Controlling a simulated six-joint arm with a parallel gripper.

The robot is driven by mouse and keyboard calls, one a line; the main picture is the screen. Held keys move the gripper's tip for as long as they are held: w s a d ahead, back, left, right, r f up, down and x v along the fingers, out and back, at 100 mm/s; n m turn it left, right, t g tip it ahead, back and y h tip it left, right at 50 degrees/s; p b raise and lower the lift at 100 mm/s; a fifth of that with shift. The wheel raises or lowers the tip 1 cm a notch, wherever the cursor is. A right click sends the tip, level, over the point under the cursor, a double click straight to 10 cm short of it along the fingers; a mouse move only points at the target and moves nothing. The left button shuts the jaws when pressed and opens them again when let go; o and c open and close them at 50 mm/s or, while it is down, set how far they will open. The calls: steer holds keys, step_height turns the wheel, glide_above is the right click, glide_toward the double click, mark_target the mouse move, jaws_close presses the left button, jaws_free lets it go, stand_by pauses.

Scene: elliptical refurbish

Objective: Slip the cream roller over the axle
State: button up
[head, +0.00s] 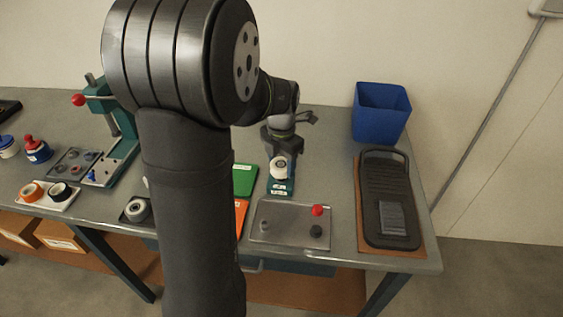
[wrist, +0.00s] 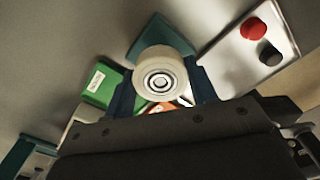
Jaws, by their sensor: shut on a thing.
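My gripper (head: 281,150) points down and is shut on the cream roller (head: 279,169). In the wrist view the roller (wrist: 150,60) sits between the two dark fingers (wrist: 160,90), its ringed hub facing the camera. A teal stand (head: 281,188) is under or just behind the roller; part of it shows past the roller in the wrist view (wrist: 168,30). The axle cannot be made out; the roller or gripper may hide it. I cannot tell whether the roller touches the stand.
A grey tray (head: 280,237) with a red and a black knob lies in front. Green (head: 244,181) and orange (head: 241,213) flat pieces lie to the left. A black pedal (head: 382,180) and a blue bin (head: 381,115) stand right. A teal press (head: 118,135) stands left.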

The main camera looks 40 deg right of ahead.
steer(key=shift+f, duration=0.6)
steer(key=o, duration=0.7)
steer(key=shift+o, duration=0.2)
step_height(320, 180, up, 11)
stand_by(0.8)
steer(key=shift+f, duration=0.1)
step_height(320, 180, down, 9)
steer(key=shift+r, duration=0.1)
stand_by(0.6)
